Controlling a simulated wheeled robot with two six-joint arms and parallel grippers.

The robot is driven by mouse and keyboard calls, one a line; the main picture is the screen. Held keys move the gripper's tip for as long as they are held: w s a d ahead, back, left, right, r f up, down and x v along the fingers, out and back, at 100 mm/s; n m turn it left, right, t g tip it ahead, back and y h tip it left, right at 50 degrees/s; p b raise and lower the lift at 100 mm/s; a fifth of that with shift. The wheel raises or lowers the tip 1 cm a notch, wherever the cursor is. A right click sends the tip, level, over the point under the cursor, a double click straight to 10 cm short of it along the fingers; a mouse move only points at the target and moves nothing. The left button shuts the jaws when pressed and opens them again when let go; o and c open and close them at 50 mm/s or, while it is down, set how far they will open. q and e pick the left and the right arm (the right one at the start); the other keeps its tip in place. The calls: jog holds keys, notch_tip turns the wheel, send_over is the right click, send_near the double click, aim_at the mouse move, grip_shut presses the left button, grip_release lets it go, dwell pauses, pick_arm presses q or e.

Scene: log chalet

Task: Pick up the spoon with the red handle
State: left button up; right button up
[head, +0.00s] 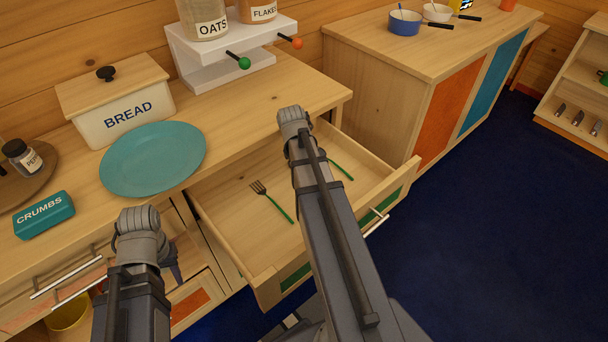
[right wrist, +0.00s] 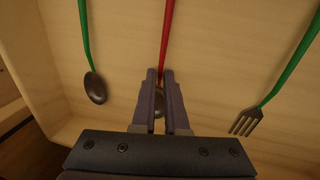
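In the right wrist view, the spoon with the red handle (right wrist: 166,42) lies in the drawer, its handle running up the picture. Its dark bowl is partly hidden between the fingers of my right gripper (right wrist: 160,74). The fingertips stand one on each side of the spoon near its neck, with a narrow gap between them. No clear grip or lift shows. In the head view my right arm hides this spoon and the right gripper. My left gripper (head: 173,264) is low in front of the cabinet, mostly behind my left arm; its fingers cannot be made out.
The open drawer (head: 228,215) also holds a green-handled fork (head: 274,203) and a green-handled spoon (right wrist: 95,88), one on each side. A teal plate (head: 153,158), bread box (head: 124,113) and crumbs tin (head: 44,215) stand on the counter. Blue floor is clear at right.

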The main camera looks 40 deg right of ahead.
jog(key=shift+r, duration=0.1)
grip_shut()
notch_tip(320, 180, up, 10)
jog(key=p, duration=1)
